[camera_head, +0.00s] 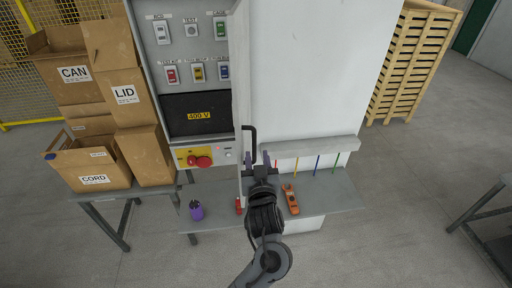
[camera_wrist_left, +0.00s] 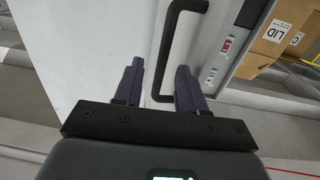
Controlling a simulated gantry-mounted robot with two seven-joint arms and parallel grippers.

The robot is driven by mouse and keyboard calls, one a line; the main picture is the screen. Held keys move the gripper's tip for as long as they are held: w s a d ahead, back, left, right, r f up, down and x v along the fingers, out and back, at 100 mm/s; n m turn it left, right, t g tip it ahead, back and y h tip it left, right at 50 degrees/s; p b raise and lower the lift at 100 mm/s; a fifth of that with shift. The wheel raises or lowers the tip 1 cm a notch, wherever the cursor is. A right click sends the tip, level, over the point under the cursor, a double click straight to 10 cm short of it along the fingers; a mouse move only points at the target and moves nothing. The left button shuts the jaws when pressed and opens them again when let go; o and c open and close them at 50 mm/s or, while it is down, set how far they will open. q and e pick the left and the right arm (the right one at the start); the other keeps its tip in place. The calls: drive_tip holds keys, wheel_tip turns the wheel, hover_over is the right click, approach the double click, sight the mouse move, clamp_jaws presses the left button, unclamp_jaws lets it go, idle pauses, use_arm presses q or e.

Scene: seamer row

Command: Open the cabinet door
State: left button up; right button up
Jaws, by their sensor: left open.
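The cabinet (camera_head: 151,62) stands at the back with its switch panel exposed. Its pale door (camera_head: 239,85) stands out from the cabinet's right side, seen nearly edge-on in the head view. A black bar handle (camera_head: 254,143) is on the door's right-hand face; it also shows in the left wrist view (camera_wrist_left: 169,45). My left gripper (camera_head: 254,157) is open at the handle's lower end. In the left wrist view its fingers (camera_wrist_left: 160,85) lie either side of the handle; I cannot tell whether they touch it. My right gripper is not in view.
Cardboard boxes (camera_head: 93,180) stand on a table at the left. A bench (camera_head: 325,190) below the door holds an orange tool (camera_head: 291,199) and a purple cup (camera_head: 196,212). A white wall block (camera_head: 315,70) is right of the door. Wooden pallets (camera_head: 415,60) stand farther right.

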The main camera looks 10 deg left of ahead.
use_arm(q)
drive_tip(key=p+v, duration=0.3)
drive_tip(key=v, duration=0.4)
idle(0.3)
